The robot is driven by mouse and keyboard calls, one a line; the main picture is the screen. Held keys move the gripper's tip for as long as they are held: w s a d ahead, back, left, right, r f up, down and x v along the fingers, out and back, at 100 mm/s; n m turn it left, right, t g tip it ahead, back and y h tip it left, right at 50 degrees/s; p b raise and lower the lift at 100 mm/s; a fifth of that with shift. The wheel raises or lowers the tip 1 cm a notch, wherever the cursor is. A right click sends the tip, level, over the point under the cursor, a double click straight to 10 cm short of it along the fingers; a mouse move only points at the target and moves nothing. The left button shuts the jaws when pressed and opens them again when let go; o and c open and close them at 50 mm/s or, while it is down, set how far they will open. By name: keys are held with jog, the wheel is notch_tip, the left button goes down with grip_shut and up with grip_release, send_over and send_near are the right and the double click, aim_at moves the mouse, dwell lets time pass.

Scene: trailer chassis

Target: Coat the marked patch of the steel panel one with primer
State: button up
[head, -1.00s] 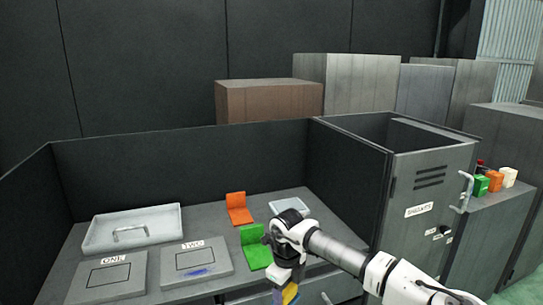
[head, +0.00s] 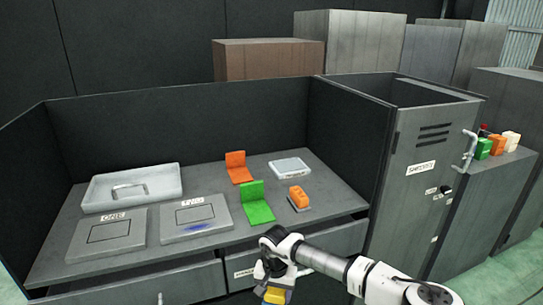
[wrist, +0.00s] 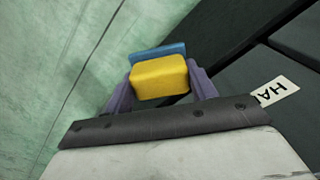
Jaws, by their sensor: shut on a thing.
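Steel panel one (head: 85,249) lies flat at the front left of the bench in the head view, labelled ONE, with a thin dark outline marking a bare grey patch (head: 109,232). Panel two (head: 175,234) lies to its right, with a blue smear (head: 200,227) at its patch's lower edge. My gripper (head: 274,289) is in front of the bench's front edge, right of both panels and clear of them. It is shut on a yellow block (wrist: 159,78) with a blue part (wrist: 158,51) behind it. The block sits between the purple fingers in the wrist view.
A grey tray (head: 170,187) with a handle lies behind the panels. Orange (head: 239,168) and green (head: 258,203) angled holders, a small orange block (head: 299,196) and a pale flat box (head: 290,167) stand to the right. Drawers (head: 185,285) are below; a tall locker (head: 418,190) is at right.

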aim_at(271, 303)
jog(key=f+n, duration=0.1)
jog(key=n, duration=0.1)
jog(key=s+f+n, duration=0.1)
jog(key=f+n, duration=0.1)
jog(key=a+f+n, duration=0.1)
jog(key=n, duration=0.1)
jog(key=shift+s+f+b, duration=0.15)
jog(key=shift+f+b, duration=0.1)
jog(key=shift+b, duration=0.15)
notch_tip(271, 303, down, 9)
jog(key=s+m, duration=0.2)
jog(key=m, duration=0.1)
jog(key=shift+s+a, duration=0.15)
jog(key=shift+a, duration=0.05)
